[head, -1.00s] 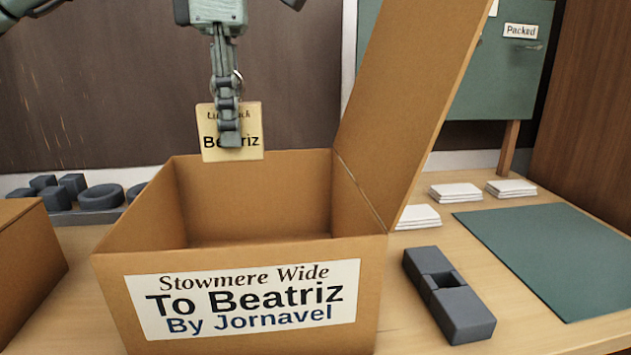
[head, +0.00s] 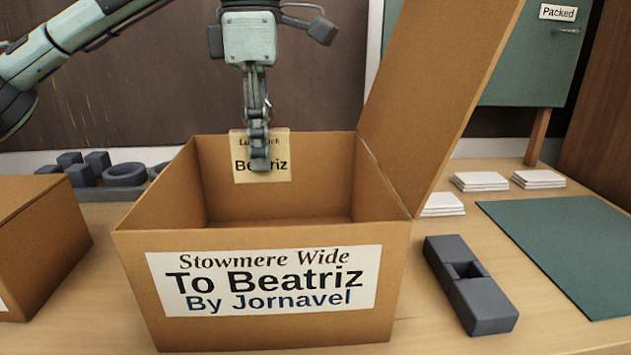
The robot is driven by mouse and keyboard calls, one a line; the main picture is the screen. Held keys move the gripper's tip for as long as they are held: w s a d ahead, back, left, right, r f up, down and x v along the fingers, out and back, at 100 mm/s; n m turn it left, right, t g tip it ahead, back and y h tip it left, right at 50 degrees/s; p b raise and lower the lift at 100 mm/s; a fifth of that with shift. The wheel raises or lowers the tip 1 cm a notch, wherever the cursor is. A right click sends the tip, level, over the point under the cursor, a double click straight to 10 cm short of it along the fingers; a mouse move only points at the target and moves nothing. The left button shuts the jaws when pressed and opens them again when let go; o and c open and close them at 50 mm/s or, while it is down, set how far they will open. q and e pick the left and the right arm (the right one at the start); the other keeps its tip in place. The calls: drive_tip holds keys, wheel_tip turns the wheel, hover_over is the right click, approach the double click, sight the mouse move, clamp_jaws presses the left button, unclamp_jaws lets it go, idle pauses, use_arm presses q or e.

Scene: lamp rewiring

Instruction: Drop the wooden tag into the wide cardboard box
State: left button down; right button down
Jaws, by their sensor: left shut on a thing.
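The wooden tag (head: 280,168) is a pale square plate with "Beatriz" printed on it. My left gripper (head: 259,160) is shut on the tag, pointing down, and its fingers cover part of the lettering. The tag hangs at the mouth of the wide cardboard box (head: 130,280), in front of the inner back wall, with its lower part below the back rim. The box is open, its lid raised at the right, and its label reads "Stowmere Wide To Beatriz By Jornavel". The box floor is mostly hidden. My right gripper is not in view.
Another cardboard box (head: 45,250) stands at the left. A dark grey slotted block (head: 470,285) lies right of the wide box, near a green mat (head: 570,250). White card stacks (head: 480,181) and dark grey holders (head: 90,172) are behind. The raised lid (head: 440,90) blocks the right side.

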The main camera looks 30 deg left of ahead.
use_arm(q)
drive_tip(key=c, duration=1.5)
unclamp_jaws()
drive_tip(key=shift+o, duration=0.2)
drive_tip(key=shift+r, duration=0.15)
wheel_tip(320, 180, up, 12)
drive_tip(key=shift+f, duration=0.1)
